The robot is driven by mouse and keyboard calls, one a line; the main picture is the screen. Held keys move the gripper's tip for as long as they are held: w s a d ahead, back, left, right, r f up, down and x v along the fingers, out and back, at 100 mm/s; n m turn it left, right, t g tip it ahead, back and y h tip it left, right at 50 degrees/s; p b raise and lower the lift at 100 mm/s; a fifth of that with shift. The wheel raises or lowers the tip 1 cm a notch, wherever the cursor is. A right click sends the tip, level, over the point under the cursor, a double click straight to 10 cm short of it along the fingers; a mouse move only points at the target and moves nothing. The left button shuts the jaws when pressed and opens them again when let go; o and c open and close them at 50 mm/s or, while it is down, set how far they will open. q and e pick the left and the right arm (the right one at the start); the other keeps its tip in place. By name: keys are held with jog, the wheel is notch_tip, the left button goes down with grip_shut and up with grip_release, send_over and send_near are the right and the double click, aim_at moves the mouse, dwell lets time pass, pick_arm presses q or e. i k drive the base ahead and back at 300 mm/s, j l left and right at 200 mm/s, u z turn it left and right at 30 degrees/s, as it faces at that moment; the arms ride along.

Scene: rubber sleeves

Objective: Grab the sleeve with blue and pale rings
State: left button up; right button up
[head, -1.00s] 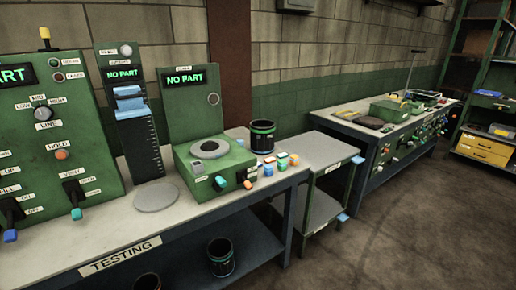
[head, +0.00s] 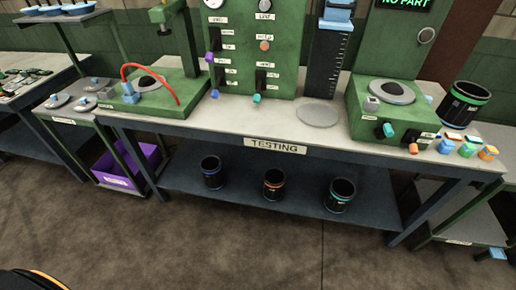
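Several black cylindrical sleeves are in the head view. On the lower shelf of the testing bench, the left sleeve (head: 212,173) has a blue-violet ring near its top; I cannot make out a pale ring for certain. The middle sleeve (head: 273,186) has an orange ring. The right sleeve (head: 340,195) has a teal ring. Another black sleeve with a green ring (head: 463,104) stands on the bench top at the right. All stand apart from one another. Neither of my grippers is in view.
The testing bench (head: 215,126) has green test panels and a green fixture (head: 390,110) on top. Small coloured blocks (head: 467,149) lie at its right end. A purple bin (head: 128,165) sits low at the left. The floor in front is clear.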

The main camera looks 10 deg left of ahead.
aim_at(211, 168)
jog(key=i+j+u, duration=0.55)
jog(key=i+u, duration=0.2)
jog(key=i+j+u, duration=0.1)
jog(key=i+u, duration=0.3)
jog(key=i, duration=0.4)
